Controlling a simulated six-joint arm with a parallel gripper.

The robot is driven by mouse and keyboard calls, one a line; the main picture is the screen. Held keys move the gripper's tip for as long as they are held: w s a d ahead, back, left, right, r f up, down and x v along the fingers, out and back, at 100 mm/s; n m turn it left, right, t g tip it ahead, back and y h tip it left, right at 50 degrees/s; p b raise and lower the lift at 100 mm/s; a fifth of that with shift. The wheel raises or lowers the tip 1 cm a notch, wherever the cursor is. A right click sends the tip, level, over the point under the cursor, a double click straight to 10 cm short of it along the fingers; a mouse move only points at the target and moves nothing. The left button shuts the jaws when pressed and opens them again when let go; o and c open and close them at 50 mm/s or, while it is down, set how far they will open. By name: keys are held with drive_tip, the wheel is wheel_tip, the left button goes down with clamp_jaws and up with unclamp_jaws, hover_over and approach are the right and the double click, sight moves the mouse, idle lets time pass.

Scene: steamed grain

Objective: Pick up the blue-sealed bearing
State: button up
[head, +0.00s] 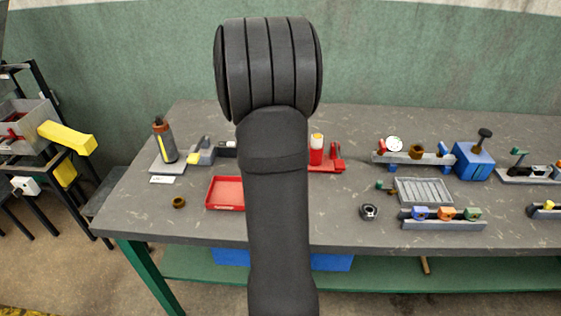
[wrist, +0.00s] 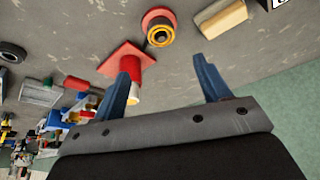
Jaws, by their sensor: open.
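In the head view a rack (head: 445,225) on the right front of the bench holds a row of small blue, orange and green pieces. The blue piece (head: 419,213) is at its left end and looks like the blue-sealed bearing, but it is too small to be sure. My gripper (wrist: 164,58) is open and empty in the wrist view, its two blue fingers apart. A red-and-white cylinder (wrist: 134,92) on a red base shows beside the left finger. My gripper is hidden behind my arm in the head view, well left of the rack.
A dark ring (head: 369,212) lies left of the rack, with a grey ribbed tray (head: 424,191) behind it. A red tray (head: 225,193), brown ring (head: 178,202) and bottle (head: 165,142) stand at left. A blue block (head: 474,162) stands at back right. Bare bench shows at front left.

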drive_tip(key=x, duration=1.2)
drive_tip(key=shift+w+a+f, duration=0.1)
drive_tip(key=shift+f, duration=0.05)
drive_tip(key=c, duration=1.2)
drive_tip(key=shift+c, duration=0.3)
drive_tip(key=r, duration=0.4)
drive_tip(key=shift+d+r, duration=0.25)
drive_tip(key=shift+r, duration=0.1)
drive_tip(key=s+d+r, duration=0.5)
drive_tip(key=d+r, duration=0.1)
drive_tip(key=d, duration=0.4)
drive_tip(key=shift+r, duration=0.2)
drive_tip(key=shift+s, duration=0.1)
